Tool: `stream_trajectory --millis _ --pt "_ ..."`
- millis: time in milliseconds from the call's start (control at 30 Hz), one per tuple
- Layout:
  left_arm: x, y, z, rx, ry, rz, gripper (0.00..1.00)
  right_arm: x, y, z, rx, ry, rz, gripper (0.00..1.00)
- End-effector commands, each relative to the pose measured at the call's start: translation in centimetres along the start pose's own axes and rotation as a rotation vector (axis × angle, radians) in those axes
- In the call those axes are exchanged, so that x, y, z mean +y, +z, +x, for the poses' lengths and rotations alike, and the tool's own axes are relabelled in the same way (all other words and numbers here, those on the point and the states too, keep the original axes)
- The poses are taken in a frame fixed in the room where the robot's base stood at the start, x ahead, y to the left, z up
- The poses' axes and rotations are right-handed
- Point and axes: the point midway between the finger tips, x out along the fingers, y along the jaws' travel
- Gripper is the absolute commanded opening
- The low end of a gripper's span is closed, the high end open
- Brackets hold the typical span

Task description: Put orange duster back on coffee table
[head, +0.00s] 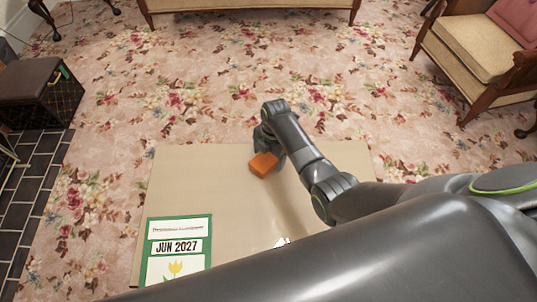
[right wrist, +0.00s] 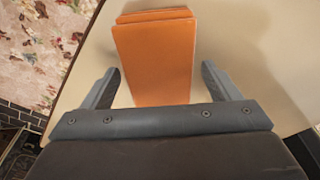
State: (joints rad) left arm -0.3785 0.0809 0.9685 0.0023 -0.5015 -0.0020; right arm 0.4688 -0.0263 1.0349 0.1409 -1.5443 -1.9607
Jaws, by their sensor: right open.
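The orange duster (head: 263,164) is a block-shaped thing at the middle of the beige coffee table (head: 195,170), near its far edge. In the right wrist view the duster (right wrist: 155,58) lies between the two fingers, with a gap on each side. My right gripper (right wrist: 160,73) is open around it and not closed on it. In the head view my right gripper (head: 270,152) is right beside the duster, partly hidden by its own wrist. I cannot tell whether the duster fully rests on the table. My left gripper is not in view.
A green-framed calendar sheet (head: 176,247) lies at the table's near left. My right arm covers the table's right and near parts. A dark box (head: 42,92) stands at the left, an armchair (head: 480,50) at the right. Flowered carpet (head: 200,100) is clear beyond the table.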

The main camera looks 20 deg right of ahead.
Motion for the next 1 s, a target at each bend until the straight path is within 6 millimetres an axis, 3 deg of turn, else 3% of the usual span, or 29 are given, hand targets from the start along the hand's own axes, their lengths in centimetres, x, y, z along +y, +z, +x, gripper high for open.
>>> stream_trajectory --millis 167,500,700,1000 --pt "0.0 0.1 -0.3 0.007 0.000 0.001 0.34 0.0 0.0 -0.8 -0.001 0.002 0.000 0.83" --pt "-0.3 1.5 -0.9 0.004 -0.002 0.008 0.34 0.1 0.0 -8.0 -0.003 0.004 0.001 0.83" --pt "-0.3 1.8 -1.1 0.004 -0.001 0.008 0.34 0.1 0.0 -11.2 -0.001 0.002 0.000 0.83" --pt "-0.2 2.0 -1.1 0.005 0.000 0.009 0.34 0.0 0.0 -12.3 0.000 0.000 0.000 0.83"
